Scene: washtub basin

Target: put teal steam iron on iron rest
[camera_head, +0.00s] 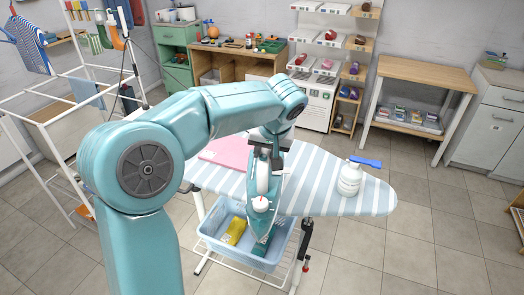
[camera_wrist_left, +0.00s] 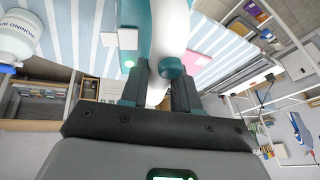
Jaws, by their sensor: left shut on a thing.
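The teal steam iron (camera_head: 262,212) has a white handle and shows at the front edge of the striped ironing board (camera_head: 322,192) in the head view. My left gripper (camera_head: 266,163) is shut on its handle from above. In the left wrist view the white handle of the iron (camera_wrist_left: 170,25) lies between the fingers of my left gripper (camera_wrist_left: 158,92). Whether the iron touches the board is unclear. I cannot pick out the iron rest; my arm and the iron cover part of the board. My right gripper is out of view.
A white spray bottle (camera_head: 349,181) with a blue top stands on the right part of the board. A pink cloth (camera_head: 228,152) lies on its left part. A light blue basket (camera_head: 220,251) sits below. Board space between iron and bottle is clear.

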